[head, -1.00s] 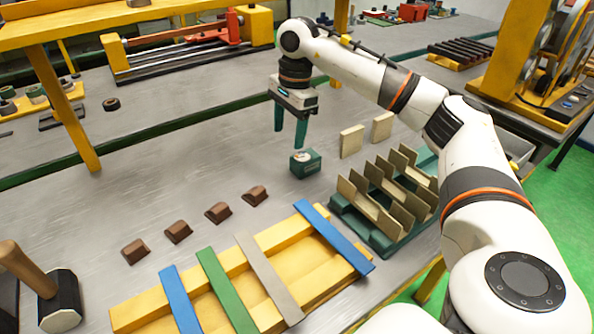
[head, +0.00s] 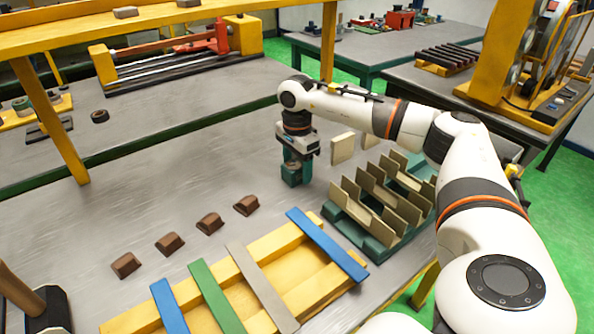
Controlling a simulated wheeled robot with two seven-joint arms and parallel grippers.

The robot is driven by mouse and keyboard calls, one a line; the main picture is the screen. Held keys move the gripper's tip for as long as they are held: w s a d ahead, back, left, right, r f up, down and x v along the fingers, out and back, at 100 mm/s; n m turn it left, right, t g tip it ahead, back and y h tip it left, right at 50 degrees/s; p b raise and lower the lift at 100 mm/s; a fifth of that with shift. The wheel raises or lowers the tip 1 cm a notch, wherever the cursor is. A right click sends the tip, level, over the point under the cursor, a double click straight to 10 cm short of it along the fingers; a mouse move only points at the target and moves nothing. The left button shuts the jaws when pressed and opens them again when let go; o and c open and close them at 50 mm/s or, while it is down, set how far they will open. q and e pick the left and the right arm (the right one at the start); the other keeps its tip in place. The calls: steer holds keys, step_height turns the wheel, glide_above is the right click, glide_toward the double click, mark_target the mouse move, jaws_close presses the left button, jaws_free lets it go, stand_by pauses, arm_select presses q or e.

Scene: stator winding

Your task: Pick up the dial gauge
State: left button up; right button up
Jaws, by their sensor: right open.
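The dial gauge, a small dark green block (head: 291,180), stands on the grey bench left of the slotted rack. Its pale dial face is mostly hidden by my gripper now. My right gripper (head: 296,172) points straight down over the gauge, with its green fingers low around or beside it. The fingers and gauge are of similar colour, so contact is hard to tell. The jaws are open. My left gripper is not in view.
A green rack of upright beige plates (head: 385,205) is close on the right, with a loose beige plate (head: 343,148) behind it. Several brown blocks (head: 209,223) and a yellow frame with coloured strips (head: 240,280) lie in front. A hammer (head: 35,300) is front left.

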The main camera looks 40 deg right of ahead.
steer(key=shift+f, duration=0.4)
steer(key=shift+c, duration=0.4)
steer(key=c, duration=1)
